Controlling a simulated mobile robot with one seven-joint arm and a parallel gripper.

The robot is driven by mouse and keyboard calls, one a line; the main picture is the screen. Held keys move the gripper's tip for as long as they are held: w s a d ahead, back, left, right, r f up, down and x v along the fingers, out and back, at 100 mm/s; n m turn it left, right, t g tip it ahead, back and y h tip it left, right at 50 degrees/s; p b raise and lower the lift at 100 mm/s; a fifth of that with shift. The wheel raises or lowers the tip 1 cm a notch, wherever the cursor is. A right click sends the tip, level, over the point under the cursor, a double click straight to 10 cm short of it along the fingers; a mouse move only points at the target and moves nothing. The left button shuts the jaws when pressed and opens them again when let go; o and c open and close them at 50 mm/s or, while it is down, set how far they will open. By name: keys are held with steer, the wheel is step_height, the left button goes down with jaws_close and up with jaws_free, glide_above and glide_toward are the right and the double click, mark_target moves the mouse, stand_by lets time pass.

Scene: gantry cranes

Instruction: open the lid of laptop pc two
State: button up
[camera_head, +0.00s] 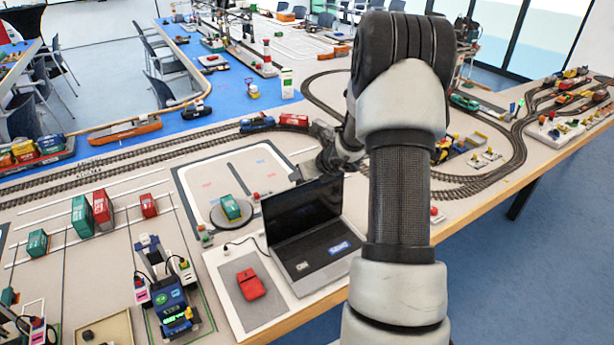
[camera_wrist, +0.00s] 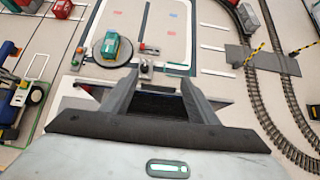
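The laptop (camera_head: 303,232) stands near the table's front edge in the head view. Its dark screen lid is raised, leaning back from the keyboard base (camera_head: 315,256). My gripper (camera_head: 308,170) is at the top edge of the lid, on its far side; its fingertips are small and partly hidden there. In the wrist view my gripper (camera_wrist: 159,78) has its two fingers spread apart, with a dark surface between them. I cannot tell whether a finger touches the lid.
A red mouse (camera_head: 251,284) lies on a grey pad left of the laptop. A model crane (camera_head: 172,295) stands further left. Tracks (camera_head: 480,185) curve to the right.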

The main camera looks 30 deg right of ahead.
steer(key=shift+o, duration=0.8)
steer(key=shift+s, duration=0.1)
steer(key=shift+f, duration=0.2)
steer(key=p+v, duration=0.2)
steer(key=v, duration=1.5)
steer(key=shift+r, duration=0.2)
steer(key=shift+s+a, duration=0.1)
